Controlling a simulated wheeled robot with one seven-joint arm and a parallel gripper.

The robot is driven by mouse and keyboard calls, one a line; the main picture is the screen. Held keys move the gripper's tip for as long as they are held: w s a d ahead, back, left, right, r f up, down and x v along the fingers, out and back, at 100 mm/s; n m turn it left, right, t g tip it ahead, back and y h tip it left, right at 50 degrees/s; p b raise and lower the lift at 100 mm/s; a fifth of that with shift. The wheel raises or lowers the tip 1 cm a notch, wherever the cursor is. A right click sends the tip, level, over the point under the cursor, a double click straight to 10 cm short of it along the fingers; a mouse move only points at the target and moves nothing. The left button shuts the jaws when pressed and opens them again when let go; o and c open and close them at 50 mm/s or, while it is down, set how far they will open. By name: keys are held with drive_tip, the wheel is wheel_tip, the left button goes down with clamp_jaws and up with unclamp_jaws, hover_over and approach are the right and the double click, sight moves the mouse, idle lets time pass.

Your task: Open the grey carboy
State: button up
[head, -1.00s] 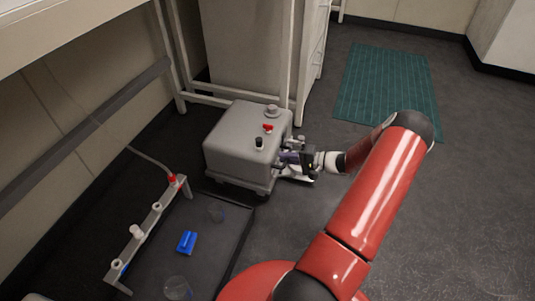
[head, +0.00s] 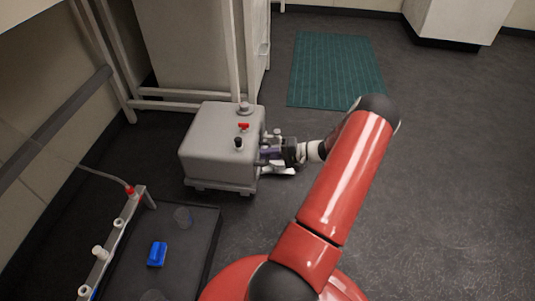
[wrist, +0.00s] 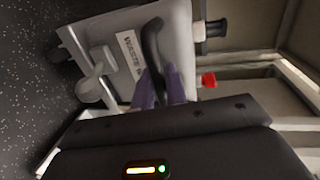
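The grey carboy (head: 218,150) is a box-shaped tank standing upright on the floor in the head view. Its top has a grey cap (head: 245,108), a red fitting (head: 244,126) and a black-and-white fitting (head: 239,144). In the wrist view its side (wrist: 178,25) bears a label reading WASTE, a pale tap-like fitting (wrist: 93,82) and a black handle (wrist: 152,40). My gripper (wrist: 160,80) is at the carboy's right side, with its purple fingers either side of the handle, seemingly shut on it. The exact contact is hard to see.
A dark tray (head: 190,262) with a blue object (head: 157,254) and clear cups lies front left of the carboy. A rack (head: 103,252) with several fittings stands at its left. A pale cabinet (head: 185,45) is behind. A green mat (head: 335,70) and open floor lie to the right.

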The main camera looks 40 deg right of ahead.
drive_tip(key=shift+o, duration=1.4)
drive_tip(key=shift+d, duration=0.1)
drive_tip(key=v, duration=0.7)
drive_tip(key=shift+s+p, duration=0.3)
drive_tip(key=shift+p, duration=0.05)
drive_tip(key=shift+d, duration=0.15)
